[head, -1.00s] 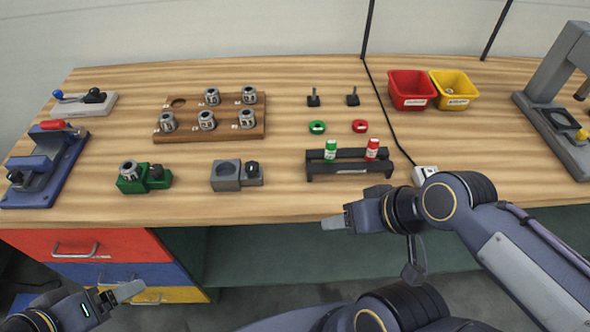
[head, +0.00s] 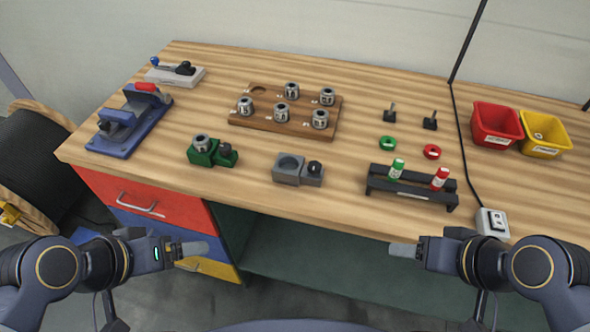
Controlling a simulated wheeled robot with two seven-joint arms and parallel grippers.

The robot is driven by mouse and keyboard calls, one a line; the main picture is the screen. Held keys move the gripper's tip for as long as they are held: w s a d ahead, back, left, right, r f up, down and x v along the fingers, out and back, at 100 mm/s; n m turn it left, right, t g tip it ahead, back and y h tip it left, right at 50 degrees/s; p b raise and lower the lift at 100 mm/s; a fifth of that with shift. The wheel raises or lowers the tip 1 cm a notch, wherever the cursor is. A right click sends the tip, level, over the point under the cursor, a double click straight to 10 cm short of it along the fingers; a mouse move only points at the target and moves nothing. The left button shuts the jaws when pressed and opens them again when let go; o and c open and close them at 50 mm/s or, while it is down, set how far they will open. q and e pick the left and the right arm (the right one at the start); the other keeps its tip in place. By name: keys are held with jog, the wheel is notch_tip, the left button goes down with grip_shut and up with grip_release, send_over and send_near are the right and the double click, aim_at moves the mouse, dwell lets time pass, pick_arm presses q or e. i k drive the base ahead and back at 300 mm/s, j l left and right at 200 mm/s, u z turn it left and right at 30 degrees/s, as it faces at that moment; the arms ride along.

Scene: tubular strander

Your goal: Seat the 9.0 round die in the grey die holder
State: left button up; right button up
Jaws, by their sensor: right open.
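The grey die holder (head: 288,168) sits near the table's front edge, its round pocket empty, with a dark-knobbed block at its right side. A wooden rack (head: 240,119) behind it carries several metal dies, such as the front-middle die (head: 281,113); its back-left hole is empty. The dies' marks are too small to read, so I cannot tell which is the 9.0 round die. My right gripper (head: 404,250) is open and empty, in front of the table edge. My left gripper (head: 197,253) is also short of the edge, holding nothing visible; its jaw opening is unclear.
A green holder (head: 212,158) with a die stands left of the grey one. A black stand (head: 410,189) with green and red bottles is to the right. A blue vise (head: 128,125), red bin (head: 495,124), yellow bin (head: 545,136) and white socket (head: 492,222) flank the work area.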

aim_at(289, 168)
jog(key=i+j, duration=0.1)
jog(key=j, duration=0.5)
jog(key=i+j, duration=0.1)
jog(key=j, duration=0.5)
jog(key=i+j+z, duration=0.15)
jog(key=z, duration=1.5)
jog(key=i+z, duration=0.2)
jog(key=i, duration=0.15)
